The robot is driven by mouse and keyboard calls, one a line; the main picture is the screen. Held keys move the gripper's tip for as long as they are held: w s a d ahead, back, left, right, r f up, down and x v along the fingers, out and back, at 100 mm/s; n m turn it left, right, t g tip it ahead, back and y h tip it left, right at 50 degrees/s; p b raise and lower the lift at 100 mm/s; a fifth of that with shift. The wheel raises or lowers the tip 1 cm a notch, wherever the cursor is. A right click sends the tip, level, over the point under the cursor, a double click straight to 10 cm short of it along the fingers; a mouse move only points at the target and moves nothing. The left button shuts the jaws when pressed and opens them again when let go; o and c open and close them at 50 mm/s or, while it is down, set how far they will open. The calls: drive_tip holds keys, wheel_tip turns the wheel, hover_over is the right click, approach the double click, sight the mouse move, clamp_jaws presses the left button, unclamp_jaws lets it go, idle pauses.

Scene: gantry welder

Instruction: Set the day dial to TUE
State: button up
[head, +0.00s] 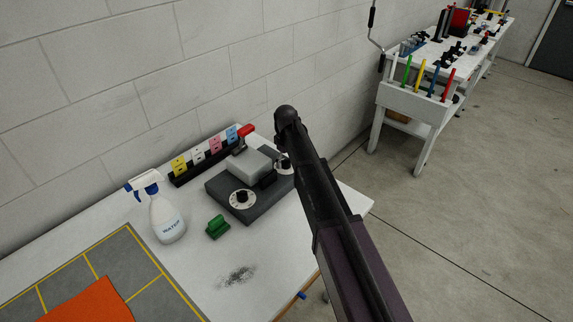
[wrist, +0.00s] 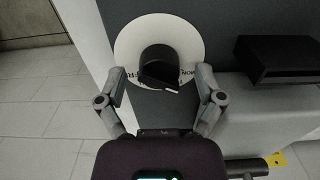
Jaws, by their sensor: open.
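The day dial is a round white disc (wrist: 127,48) with dark lettering and a black knob (wrist: 158,62) in the wrist view. A white pointer mark shows on the knob's lower right. The lettering is small and partly hidden by the knob; I cannot read which day is set. My gripper (wrist: 160,75) is open, its fingers on either side of the knob with gaps visible. In the head view, a dark grey machine (head: 262,207) carries one white dial (head: 242,199) in front and another (head: 281,167) partly hidden behind my arm.
A spray bottle (head: 167,217), a green block (head: 217,228) and a rack of coloured tags (head: 199,153) stand around the machine on the white table (head: 222,293). A red-ended handle (head: 246,131) is at the back. A second bench (head: 411,101) stands beyond clear floor.

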drive_tip(key=shift+f, duration=0.1)
drive_tip(key=shift+c, duration=0.2)
drive_tip(key=c, duration=1.1)
drive_tip(key=shift+s+m, duration=0.1)
drive_tip(key=shift+m, duration=2.7)
